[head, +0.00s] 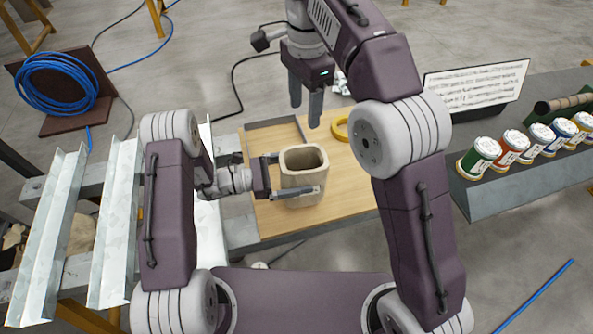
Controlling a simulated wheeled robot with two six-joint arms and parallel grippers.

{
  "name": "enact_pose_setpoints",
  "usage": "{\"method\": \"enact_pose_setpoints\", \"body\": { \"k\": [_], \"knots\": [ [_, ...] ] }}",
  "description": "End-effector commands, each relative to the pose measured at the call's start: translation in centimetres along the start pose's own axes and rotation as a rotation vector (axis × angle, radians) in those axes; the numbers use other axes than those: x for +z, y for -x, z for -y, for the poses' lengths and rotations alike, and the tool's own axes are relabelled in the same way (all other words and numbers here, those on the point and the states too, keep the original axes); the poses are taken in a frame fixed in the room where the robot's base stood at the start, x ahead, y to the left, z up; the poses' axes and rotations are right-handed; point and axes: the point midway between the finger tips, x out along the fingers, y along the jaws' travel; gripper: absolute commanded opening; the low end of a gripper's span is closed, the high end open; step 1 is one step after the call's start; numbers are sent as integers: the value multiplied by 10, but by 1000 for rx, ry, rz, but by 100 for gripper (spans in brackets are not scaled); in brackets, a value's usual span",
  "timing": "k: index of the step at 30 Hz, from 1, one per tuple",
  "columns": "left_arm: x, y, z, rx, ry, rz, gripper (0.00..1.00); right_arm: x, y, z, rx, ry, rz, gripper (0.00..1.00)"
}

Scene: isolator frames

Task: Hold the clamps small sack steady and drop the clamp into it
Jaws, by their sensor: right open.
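The small sack (299,181), beige, square and open at the top, stands upright on the wooden board. My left gripper (287,175) reaches in from the left with one finger across the sack's front and the other at its back left; it appears shut on the sack. My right gripper (306,103) hangs above and behind the sack with its two fingers apart, open and empty. I cannot make out a clamp; the inside of the sack is too small to read.
The wooden board (345,192) holds a grey-edged tray (273,121) and a yellow ring (341,128) behind the sack. Several coloured spools (479,156) and a sign (476,86) stand on the right bench. Metal channels (47,235) lie at left.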

Motion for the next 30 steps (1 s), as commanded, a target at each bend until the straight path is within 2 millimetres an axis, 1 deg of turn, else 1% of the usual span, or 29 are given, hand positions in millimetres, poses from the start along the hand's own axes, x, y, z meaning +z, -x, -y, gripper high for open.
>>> {"method": "enact_pose_setpoints", "body": {
  "k": [2, 5, 12, 16, 18, 21, 30],
  "knots": [
    [0, 4, -1, 2, 0, 0, 100, 0, 0, 0, 0, 0, 0, 56],
    [0, 20, -2, 6, 0, 0, 100, 0, 0, 0, 0, 0, 0, 56],
    [0, 82, -2, 7, -1, 1, 100, 0, 0, 0, 0, 0, 0, 56],
    [0, 106, -1, 4, -1, 0, 100, 0, 0, 0, 0, 0, 0, 56],
    [0, 114, -1, 3, -1, 0, 100, 0, 0, 0, 0, 0, 0, 56],
    [0, 120, 0, 1, -1, 0, 100, 0, 0, 0, 0, 0, 0, 56],
    [0, 120, 0, 0, 0, 0, 100, 0, 0, 0, 0, 0, 0, 56]
  ]
}}
